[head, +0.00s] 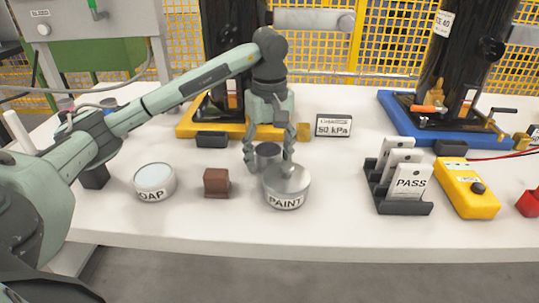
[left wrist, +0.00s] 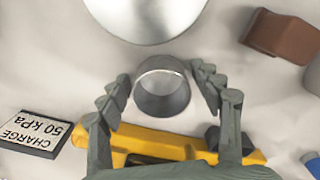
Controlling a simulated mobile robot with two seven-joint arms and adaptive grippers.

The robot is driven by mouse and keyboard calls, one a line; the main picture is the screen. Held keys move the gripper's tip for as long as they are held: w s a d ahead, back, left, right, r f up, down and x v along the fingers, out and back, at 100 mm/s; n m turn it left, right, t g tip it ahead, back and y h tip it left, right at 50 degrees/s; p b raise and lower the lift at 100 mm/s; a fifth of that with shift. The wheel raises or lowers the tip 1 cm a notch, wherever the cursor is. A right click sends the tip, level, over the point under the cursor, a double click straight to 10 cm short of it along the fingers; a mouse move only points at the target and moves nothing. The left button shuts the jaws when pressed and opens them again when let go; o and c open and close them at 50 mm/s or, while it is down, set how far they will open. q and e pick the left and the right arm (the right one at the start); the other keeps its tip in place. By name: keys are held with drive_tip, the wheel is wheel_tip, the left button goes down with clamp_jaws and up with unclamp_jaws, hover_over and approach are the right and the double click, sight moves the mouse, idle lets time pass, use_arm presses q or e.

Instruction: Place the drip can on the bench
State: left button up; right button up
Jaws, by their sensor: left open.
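A small dark grey open-topped can, which looks like the drip can (head: 267,151), appears to stand upright on the white bench (head: 330,222), just behind the paint tin (head: 287,188). My left gripper (head: 268,154) points down over it, open, with one finger on each side of the can. In the left wrist view the can (left wrist: 162,92) lies between the two spread fingers, with a gap showing on both sides. Its lower part is partly hidden by the paint tin in the head view. My right gripper is not in view.
A soap tin (head: 155,183) and a brown block (head: 216,183) stand to the left. A yellow base (head: 190,128) and a 50 kPa sign (head: 333,126) are behind. A PASS card rack (head: 400,205) and yellow control box (head: 468,190) stand right. The front bench strip is clear.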

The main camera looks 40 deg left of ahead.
use_arm(q)
drive_tip(key=shift+r, duration=0.3)
wheel_tip(320, 180, up, 5)
drive_tip(key=shift+w+p, duration=0.1)
drive_tip(key=shift+p, duration=0.25)
wheel_tip(320, 180, up, 7)
drive_tip(key=p, duration=0.2)
drive_tip(key=shift+f, duration=0.15)
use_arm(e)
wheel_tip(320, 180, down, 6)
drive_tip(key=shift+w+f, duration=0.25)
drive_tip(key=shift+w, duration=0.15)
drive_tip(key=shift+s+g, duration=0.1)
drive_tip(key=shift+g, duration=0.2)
